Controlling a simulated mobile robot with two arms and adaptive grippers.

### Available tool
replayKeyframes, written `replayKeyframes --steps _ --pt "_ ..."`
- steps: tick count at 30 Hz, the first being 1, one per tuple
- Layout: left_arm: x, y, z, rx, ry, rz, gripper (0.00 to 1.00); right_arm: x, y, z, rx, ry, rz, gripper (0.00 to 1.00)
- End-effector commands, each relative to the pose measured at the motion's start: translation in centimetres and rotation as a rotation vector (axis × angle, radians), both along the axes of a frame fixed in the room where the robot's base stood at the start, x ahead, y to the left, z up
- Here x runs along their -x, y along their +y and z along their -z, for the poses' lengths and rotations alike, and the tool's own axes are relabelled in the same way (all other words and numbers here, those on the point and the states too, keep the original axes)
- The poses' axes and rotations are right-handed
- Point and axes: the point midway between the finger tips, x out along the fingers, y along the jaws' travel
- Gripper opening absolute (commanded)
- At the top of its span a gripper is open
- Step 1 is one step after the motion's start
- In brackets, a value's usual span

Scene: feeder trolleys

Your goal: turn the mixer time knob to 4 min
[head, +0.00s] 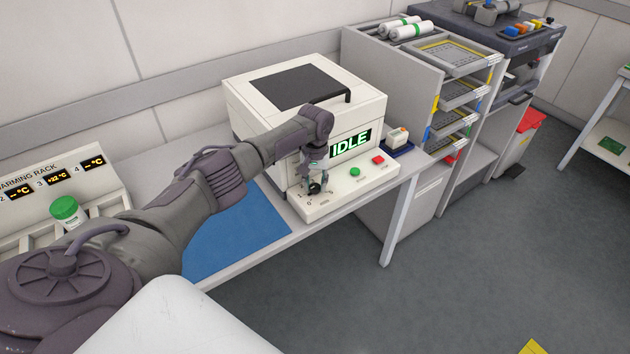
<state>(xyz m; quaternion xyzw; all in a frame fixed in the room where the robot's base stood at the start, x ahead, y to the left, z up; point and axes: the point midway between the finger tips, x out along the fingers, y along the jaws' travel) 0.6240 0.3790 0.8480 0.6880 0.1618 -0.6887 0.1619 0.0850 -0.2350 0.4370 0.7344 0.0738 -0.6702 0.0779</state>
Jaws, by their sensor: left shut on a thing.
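The mixer (249,113) is a white box with a dark lid window, standing on the bench against the wall. Its display (351,144) reads IDLE in green. A green button (355,172) and a red button (378,160) sit on its front ledge. The time knob is at the left end of that ledge, mostly hidden by my gripper; its setting is too small to read. My left gripper (316,188) points down over the dial and is shut on the knob. My right gripper is not in view.
A blue mat (238,240) lies on the bench left of the mixer. A warming rack (95,168) holding a green-capped jar (66,210) is at far left. A small device on a blue base (398,138) stands right of the mixer. A tray trolley (385,80) is further right.

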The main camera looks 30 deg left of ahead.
Motion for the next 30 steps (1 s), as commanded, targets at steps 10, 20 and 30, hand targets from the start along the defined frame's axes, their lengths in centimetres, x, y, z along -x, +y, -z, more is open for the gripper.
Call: replayKeyframes --steps 10,20,30 --pt "-0.01 -0.06 -0.03 0.002 0.000 0.327 0.00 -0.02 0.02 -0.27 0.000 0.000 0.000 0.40" --pt "-0.04 -0.07 -0.03 0.001 -0.002 0.636 0.00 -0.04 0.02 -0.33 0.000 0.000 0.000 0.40" --pt "-0.04 -0.05 -0.06 0.000 -0.001 0.885 0.00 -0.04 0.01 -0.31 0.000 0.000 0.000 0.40"
